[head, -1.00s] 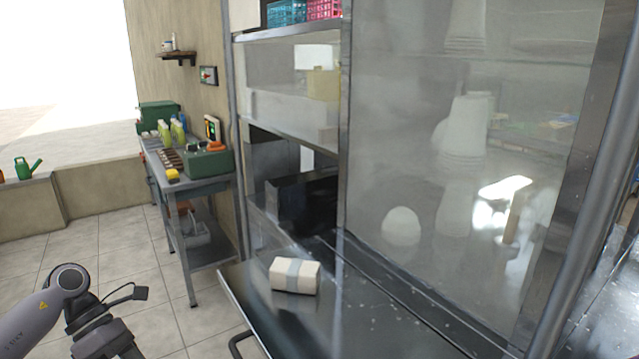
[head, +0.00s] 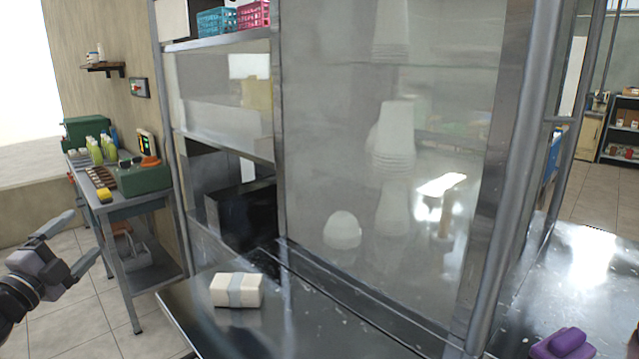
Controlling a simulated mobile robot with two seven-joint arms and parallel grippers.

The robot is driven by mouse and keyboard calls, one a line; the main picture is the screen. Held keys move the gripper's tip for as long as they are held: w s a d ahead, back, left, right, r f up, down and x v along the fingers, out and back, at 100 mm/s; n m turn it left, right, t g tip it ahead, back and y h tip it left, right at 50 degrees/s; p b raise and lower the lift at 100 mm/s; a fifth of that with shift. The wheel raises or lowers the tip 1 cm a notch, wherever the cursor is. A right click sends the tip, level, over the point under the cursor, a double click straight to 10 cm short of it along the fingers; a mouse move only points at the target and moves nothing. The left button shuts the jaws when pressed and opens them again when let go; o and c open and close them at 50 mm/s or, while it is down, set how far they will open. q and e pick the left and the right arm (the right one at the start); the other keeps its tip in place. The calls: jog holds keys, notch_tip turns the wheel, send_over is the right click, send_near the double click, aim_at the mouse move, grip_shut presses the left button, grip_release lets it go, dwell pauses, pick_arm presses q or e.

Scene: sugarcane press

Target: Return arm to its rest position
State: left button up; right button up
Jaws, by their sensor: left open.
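My left gripper (head: 82,240) comes in at the lower left of the head view. Its two fingers are spread apart and nothing is between them. It hangs over the tiled floor, to the left of the metal counter (head: 190,318) and apart from it. My right gripper is not in the frame.
A white banded bundle (head: 237,290) lies on the counter's left end. A glass panel (head: 330,150) and metal posts stand behind. A workbench (head: 150,283) with bottles and green boxes is at the left. A purple object (head: 563,345) lies at lower right.

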pick_arm(q)
jog(key=a+f+n+g+y, duration=0.45)
jog(key=a+n+y, duration=0.25)
jog(key=n, duration=0.3)
jog(key=s+d+f+g+h, duration=0.1)
jog(key=s+d+f+h, duration=0.15)
jog(key=d+f, duration=0.55)
jog(key=s+d+f+g+h, duration=0.1)
jog(key=s+d+f, duration=0.4)
jog(key=f, duration=0.6)
jog(key=s+d+f+n+g+h, duration=0.1)
jog(key=s+d+f+n+h, duration=0.1)
jog(key=s+d+f, duration=0.4)
jog(key=s+d+f+n+g+h, duration=0.2)
jog(key=s+d+f, duration=0.3)
jog(key=s+d, duration=0.9)
jog(key=d, duration=0.4)
jog(key=shift+f, duration=0.35)
